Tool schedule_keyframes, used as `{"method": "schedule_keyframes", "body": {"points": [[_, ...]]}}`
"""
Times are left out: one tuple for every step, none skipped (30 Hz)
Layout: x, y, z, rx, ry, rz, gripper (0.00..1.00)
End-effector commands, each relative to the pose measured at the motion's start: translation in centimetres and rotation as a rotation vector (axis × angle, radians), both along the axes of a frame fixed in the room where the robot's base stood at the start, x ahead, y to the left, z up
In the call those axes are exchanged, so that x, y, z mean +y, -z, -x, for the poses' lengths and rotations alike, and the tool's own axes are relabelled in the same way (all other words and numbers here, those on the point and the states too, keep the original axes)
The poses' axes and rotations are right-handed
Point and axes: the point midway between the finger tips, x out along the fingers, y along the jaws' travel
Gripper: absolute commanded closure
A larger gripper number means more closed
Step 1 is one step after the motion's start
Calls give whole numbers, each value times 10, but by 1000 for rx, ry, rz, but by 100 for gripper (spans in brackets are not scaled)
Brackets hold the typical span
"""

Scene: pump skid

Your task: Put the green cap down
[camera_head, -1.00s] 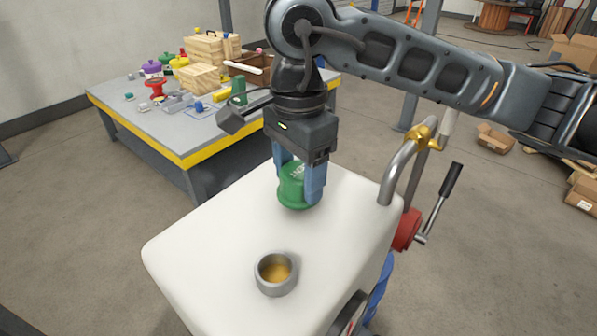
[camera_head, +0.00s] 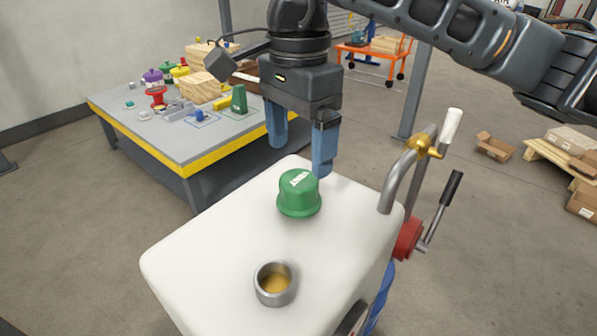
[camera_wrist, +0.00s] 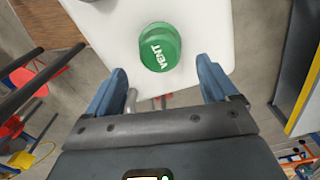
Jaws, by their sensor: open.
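The green cap (camera_head: 299,194), with white lettering on its top, stands upright on the white tank top (camera_head: 215,250). In the wrist view the cap (camera_wrist: 160,47) shows its top with the word VENT, beyond the fingertips and clear of both. My gripper (camera_head: 300,160) is open and empty, its blue fingers above and behind the cap, apart from it. The wrist view shows the open gripper (camera_wrist: 160,78) with a wide gap between the fingers. An open metal neck (camera_head: 275,283) with a yellowish inside stands on the tank nearer the camera.
A bent grey pipe (camera_head: 399,178) with a brass fitting and a red valve with a lever (camera_head: 410,234) stand at the tank's right side. A grey table (camera_head: 170,140) with a yellow edge holds several objects behind left. The tank's left part is clear.

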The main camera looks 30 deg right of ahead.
Motion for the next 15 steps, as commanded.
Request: {"method": "schedule_keyframes", "body": {"points": [[0, -10, 0, -3, -1, 3, 14], [0, -16, -1, -4, 0, 3, 14], [0, -22, -1, -3, 0, 2, 14], [0, -27, -1, -3, 1, 3, 14], [0, -32, 0, -3, 0, 2, 14], [0, -37, -1, -2, 1, 1, 14], [0, -41, -1, -2, 1, 1, 14], [0, -44, 0, -1, 1, 1, 14], [0, -47, 0, -1, 0, 1, 14], [0, -49, 0, -1, 0, 0, 14], [0, -51, 0, -1, 0, 0, 14], [0, -52, 0, -1, 0, 0, 14], [0, -53, 0, 0, 0, 0, 14], [0, -54, 0, 0, 0, 0, 14], [0, -54, 0, 0, 0, -1, 14]]}}
